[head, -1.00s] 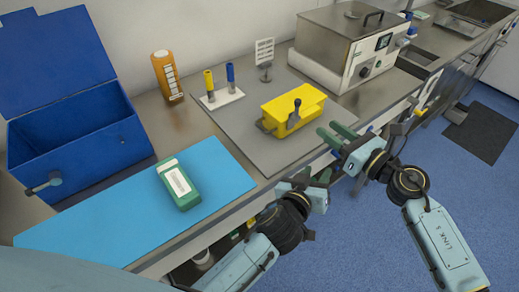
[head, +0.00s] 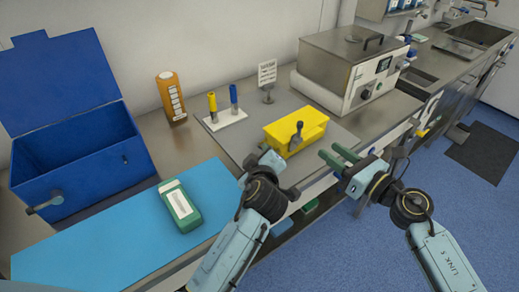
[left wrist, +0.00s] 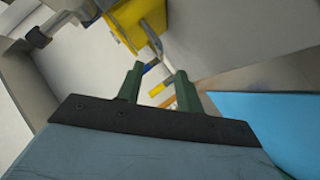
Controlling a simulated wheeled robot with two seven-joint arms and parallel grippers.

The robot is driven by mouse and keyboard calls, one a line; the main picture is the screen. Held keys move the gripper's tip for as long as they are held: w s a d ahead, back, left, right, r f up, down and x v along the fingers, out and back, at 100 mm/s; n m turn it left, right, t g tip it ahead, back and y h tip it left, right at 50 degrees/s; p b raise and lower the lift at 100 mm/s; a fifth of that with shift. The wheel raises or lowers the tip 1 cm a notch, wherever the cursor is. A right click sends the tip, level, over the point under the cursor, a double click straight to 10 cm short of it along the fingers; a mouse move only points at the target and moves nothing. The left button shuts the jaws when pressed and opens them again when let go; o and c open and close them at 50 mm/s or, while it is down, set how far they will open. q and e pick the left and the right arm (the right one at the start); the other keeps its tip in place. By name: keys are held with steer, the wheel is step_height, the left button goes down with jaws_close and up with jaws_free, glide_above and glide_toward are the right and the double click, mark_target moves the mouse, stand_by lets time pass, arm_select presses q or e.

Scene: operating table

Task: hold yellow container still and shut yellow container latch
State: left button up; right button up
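The yellow container (head: 290,131) sits on a grey mat. A dark grey lever, seemingly its latch (head: 297,137), stands up on its front side. My left gripper (head: 270,160) is close to the container's left front corner; its fingertips are hard to make out there. In the left wrist view, its two green fingers (left wrist: 158,82) are apart with nothing held between them. The container (left wrist: 108,25) shows beyond them at the top, with a grey lever-like part (left wrist: 149,38). My right gripper (head: 338,158), green fingers apart and empty, is in front of the container's right end.
A green box (head: 180,206) lies on the blue mat (head: 100,250). An open blue box (head: 80,160) stands at the left. An orange bottle (head: 171,98), a rack with two tubes (head: 224,118) and a metal bath (head: 350,75) stand behind. The bench's front edge is below the grippers.

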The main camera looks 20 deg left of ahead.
mark_target(259, 146)
arm_select(q)
steer(key=shift+x, duration=2.5)
jaws_close()
steer(key=shift+s+f, duration=0.1)
